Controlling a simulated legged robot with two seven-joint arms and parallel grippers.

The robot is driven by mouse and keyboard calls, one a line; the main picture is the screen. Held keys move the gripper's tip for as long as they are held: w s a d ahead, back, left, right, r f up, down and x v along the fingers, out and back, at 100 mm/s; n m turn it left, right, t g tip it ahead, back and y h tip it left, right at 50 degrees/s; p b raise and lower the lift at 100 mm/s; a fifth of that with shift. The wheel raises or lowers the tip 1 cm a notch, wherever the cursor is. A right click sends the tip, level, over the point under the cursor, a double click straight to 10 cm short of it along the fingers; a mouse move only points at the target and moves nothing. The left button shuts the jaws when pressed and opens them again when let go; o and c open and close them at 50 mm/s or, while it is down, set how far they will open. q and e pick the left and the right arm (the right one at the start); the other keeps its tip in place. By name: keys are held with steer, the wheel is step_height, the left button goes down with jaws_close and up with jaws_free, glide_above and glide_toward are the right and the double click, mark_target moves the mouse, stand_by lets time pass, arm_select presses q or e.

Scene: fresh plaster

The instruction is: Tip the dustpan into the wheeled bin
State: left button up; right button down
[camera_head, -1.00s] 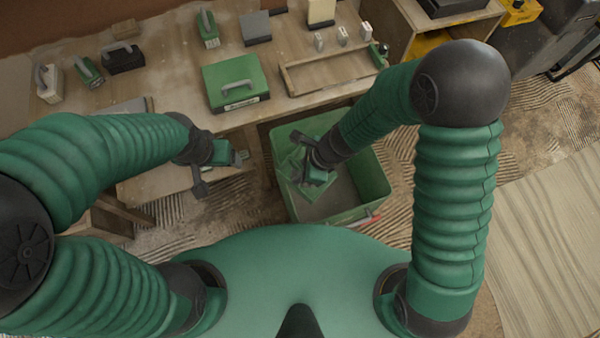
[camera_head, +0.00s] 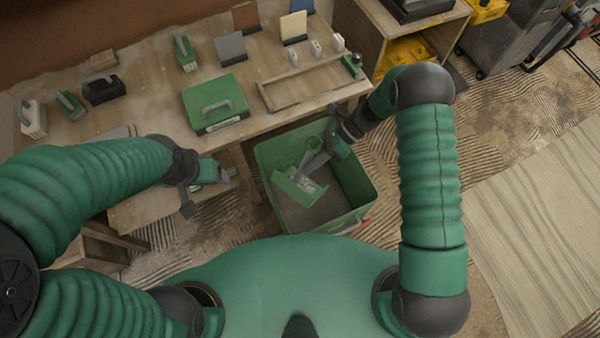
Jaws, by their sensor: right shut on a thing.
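The green wheeled bin (camera_head: 367,190) stands open on the floor in front of the bench. The green dustpan (camera_head: 284,186) is over the bin's mouth, with pale rubble (camera_head: 303,182) showing in its pan. My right gripper (camera_head: 322,150) is above the bin's far side, shut on the dustpan's handle; the exact grip is partly hidden by the gripper. My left gripper (camera_head: 208,190) is apart from the bin, to its left near the bench's front edge. Its fingers are spread and I see nothing between them.
The wooden bench (camera_head: 165,85) behind carries a green case (camera_head: 214,103), a shallow wooden tray (camera_head: 300,91) and several trowels and floats. A wooden shelf unit (camera_head: 378,30) stands at the back right. Wooden sheeting (camera_head: 535,220) lies at the right.

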steer(key=w+d+f+g+y+b, duration=0.2)
steer(key=w+d+y+b, duration=0.1)
steer(key=b, duration=0.7)
steer(key=shift+w+d+m+g, duration=0.3)
steer(key=shift+w+d+m, duration=0.15)
steer(key=shift+w, duration=0.3)
steer(key=shift+a, duration=0.1)
stand_by(0.6)
step_height(320, 180, up, 5)
steer(key=n+t+h+p, duration=0.1)
steer(key=t+h+p, duration=0.2)
steer(key=p, duration=0.5)
steer(key=n+t+h+p, duration=0.1)
steer(key=t+h+p, duration=0.2)
steer(key=p, duration=0.6)
steer(key=shift+s+h, duration=0.1)
steer(key=shift+h, duration=0.3)
steer(key=shift+t+h, duration=0.6)
steer(key=shift+t, duration=0.1)
steer(key=shift+f, duration=0.1)
